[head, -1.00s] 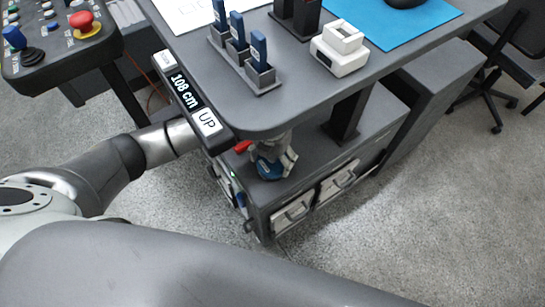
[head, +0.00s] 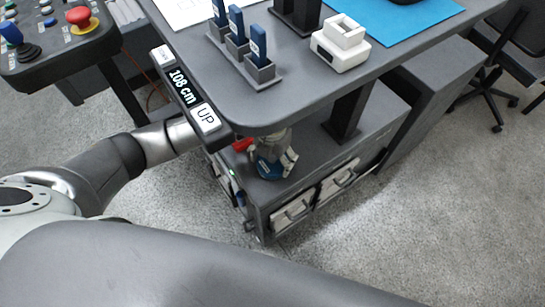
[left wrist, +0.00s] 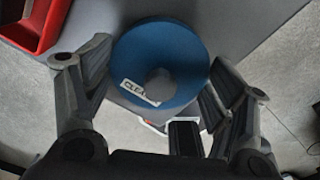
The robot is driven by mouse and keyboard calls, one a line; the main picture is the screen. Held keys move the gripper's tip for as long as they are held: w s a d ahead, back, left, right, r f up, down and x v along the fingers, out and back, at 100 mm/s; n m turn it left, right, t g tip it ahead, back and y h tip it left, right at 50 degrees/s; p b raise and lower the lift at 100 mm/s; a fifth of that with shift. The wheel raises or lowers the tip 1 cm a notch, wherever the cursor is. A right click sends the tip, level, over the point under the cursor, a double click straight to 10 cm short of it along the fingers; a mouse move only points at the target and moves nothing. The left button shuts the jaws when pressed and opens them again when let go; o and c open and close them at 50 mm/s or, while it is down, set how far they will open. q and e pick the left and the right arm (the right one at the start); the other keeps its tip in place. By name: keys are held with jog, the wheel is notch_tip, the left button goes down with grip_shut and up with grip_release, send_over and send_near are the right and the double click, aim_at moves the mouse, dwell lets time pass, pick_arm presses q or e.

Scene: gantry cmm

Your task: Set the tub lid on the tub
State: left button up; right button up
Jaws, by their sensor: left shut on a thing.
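The tub lid (left wrist: 190,60) is a round blue disc with a grey centre and a white label, partly readable as "CLEA". My left gripper (left wrist: 160,84) is shut on it, with fingers on both sides of the rim in the left wrist view. In the head view the left gripper (head: 275,152) is just below the tabletop's near edge, over the lower cabinet, and the blue lid (head: 267,170) shows beneath it. A pale shape shows under the lid in the left wrist view; I cannot tell whether it is the tub. My right gripper is not in view.
The grey tabletop (head: 300,95) overhangs the gripper closely. The lower cabinet top (head: 325,150) has a dark post at its right. A red bin (left wrist: 28,28) is beside the lid. A height display (head: 186,88) is on the table edge, and a control panel (head: 50,45) stands left.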

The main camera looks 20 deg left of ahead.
aim_at(273, 156)
pick_arm(q)
jog(key=shift+f, duration=0.25)
jog(key=o, duration=0.7)
jog(key=shift+r, duration=0.2)
notch_tip(273, 156, up, 11)
jog(key=p, duration=0.8)
jog(key=shift+f, duration=0.2)
jog(key=shift+r, duration=0.1)
jog(key=shift+w+r, duration=0.2)
jog(key=shift+w, duration=0.05)
jog(key=shift+f, duration=0.15)
